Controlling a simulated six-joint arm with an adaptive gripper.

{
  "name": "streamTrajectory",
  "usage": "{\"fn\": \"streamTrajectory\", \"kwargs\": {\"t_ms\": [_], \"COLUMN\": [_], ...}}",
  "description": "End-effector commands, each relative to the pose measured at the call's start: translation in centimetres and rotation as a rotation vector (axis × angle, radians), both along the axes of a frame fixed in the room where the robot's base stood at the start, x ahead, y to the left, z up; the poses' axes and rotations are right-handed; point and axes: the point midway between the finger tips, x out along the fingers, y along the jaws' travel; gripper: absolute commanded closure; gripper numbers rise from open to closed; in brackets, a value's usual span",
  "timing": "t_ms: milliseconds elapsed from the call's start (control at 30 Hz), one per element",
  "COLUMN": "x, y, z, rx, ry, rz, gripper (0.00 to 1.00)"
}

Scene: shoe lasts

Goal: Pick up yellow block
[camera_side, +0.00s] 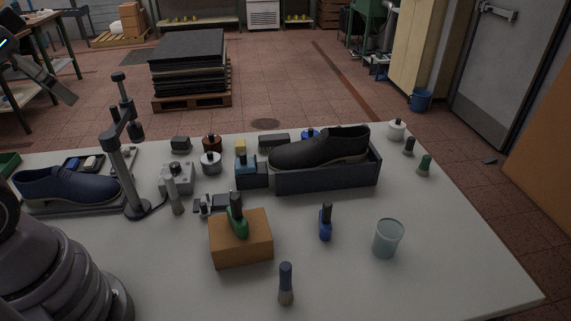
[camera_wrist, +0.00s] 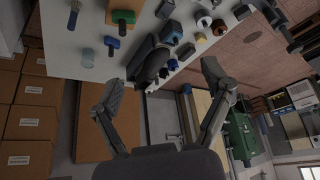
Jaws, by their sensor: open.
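A small yellow block (camera_side: 240,146) stands toward the back of the white table in the side view, behind a blue-topped tool on a dark block. A larger orange-brown block (camera_side: 240,247) lies nearer the front with a green-and-black tool on top; it also shows in the wrist view (camera_wrist: 132,5). A small yellowish thing in the wrist view (camera_wrist: 201,37) may be the yellow block, but it is too small to be sure. My gripper (camera_wrist: 162,82) is open and empty, with its fingers spread wide, away from the table objects.
A black shoe (camera_side: 320,150) rests on a dark box (camera_side: 327,181) right of the yellow block. A grey stand (camera_side: 128,165) rises at left near a blue shoe (camera_side: 68,186). A cup (camera_side: 387,239) stands front right. Free tabletop lies at the front right.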

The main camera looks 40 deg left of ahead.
Motion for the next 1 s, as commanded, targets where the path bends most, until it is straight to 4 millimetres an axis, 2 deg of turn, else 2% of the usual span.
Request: {"fn": "streamTrajectory", "kwargs": {"t_ms": [167,267,367,467,600,667,733,867,967,1000], "x": [0.1,0.7,2.2,4.8,10.0,12.6,16.1,23.2,28.7,30.8], "y": [0.1,1.1,3.8,7.8,13.3,15.2,17.1,19.1,19.4,19.2], "z": [0.0,-0.2,-0.7,-1.0,-1.1,-1.3,-1.9,-4.2,-7.7,-9.5], "rx": [0.006,0.069,0.231,0.469,0.827,0.973,1.137,1.424,1.623,1.697], "ry": [0.003,0.040,0.133,0.267,0.457,0.529,0.603,0.704,0.740,0.740], "rz": [0.000,-0.011,-0.045,-0.119,-0.284,-0.374,-0.493,-0.753,-0.987,-1.088], "gripper": [0.20,0.20,0.20,0.20,0.20,0.20,0.20,0.20,0.20,0.20]}}
